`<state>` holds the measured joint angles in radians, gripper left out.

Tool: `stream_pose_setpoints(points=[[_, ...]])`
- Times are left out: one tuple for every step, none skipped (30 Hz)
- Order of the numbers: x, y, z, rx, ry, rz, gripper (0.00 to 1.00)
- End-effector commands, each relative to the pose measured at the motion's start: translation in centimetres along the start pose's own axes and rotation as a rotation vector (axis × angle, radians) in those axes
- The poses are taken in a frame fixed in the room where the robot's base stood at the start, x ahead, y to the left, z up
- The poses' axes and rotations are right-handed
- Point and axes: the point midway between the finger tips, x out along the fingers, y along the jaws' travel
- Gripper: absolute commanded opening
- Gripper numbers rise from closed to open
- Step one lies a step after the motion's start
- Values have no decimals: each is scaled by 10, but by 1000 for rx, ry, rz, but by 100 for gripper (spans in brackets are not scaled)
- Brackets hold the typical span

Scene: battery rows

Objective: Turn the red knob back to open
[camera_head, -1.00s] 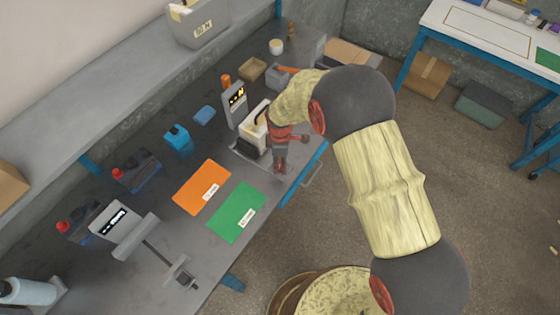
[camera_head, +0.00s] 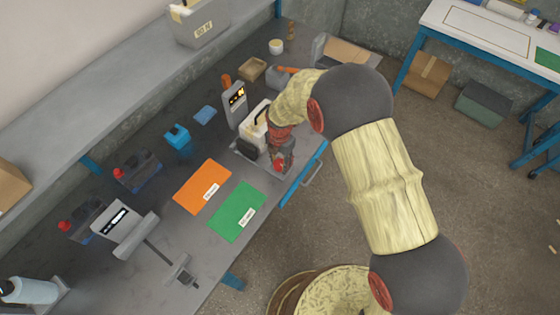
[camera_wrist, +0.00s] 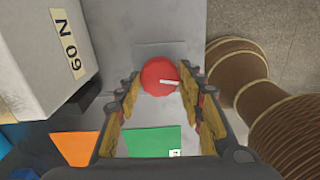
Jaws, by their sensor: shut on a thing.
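The round red knob (camera_wrist: 159,76) sits on a grey surface in the wrist view, with a short white mark on its right side pointing right. My gripper (camera_wrist: 162,82) is shut on it, one yellow-padded finger on each side. In the head view my gripper (camera_head: 281,160) points down at the bench's right edge, beside a cream-and-black device (camera_head: 257,115). A bit of the red knob shows there at the fingertips. Any open or closed lettering near the knob cannot be read.
A grey block labelled 60 N (camera_wrist: 55,48) stands close left in the wrist view. An orange mat (camera_head: 202,186) and a green mat (camera_head: 237,211) lie on the bench. A display unit (camera_head: 235,104) stands behind the device.

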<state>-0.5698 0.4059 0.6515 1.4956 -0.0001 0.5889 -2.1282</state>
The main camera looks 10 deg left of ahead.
Motion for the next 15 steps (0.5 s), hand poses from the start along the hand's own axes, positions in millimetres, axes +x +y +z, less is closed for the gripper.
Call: stream_pose_setpoints(points=[[-1,1,1,-33,-2,3,13],[-1,1,1,-54,-2,3,13],[-1,1,1,-81,-2,3,13],[-1,1,1,-100,-2,3,13],[-1,1,1,-118,-2,3,13],[-1,1,1,-139,-2,3,13],[-1,1,1,-155,-2,3,13],[-1,1,1,-169,-2,3,13],[-1,1,1,-186,-2,3,13],[-1,1,1,-197,-2,3,13],[-1,1,1,-208,-2,2,13],[-1,1,1,-220,-2,2,13],[-1,1,1,-228,-2,2,13],[-1,1,1,-236,-2,2,13],[-1,1,1,-244,-2,2,13]])
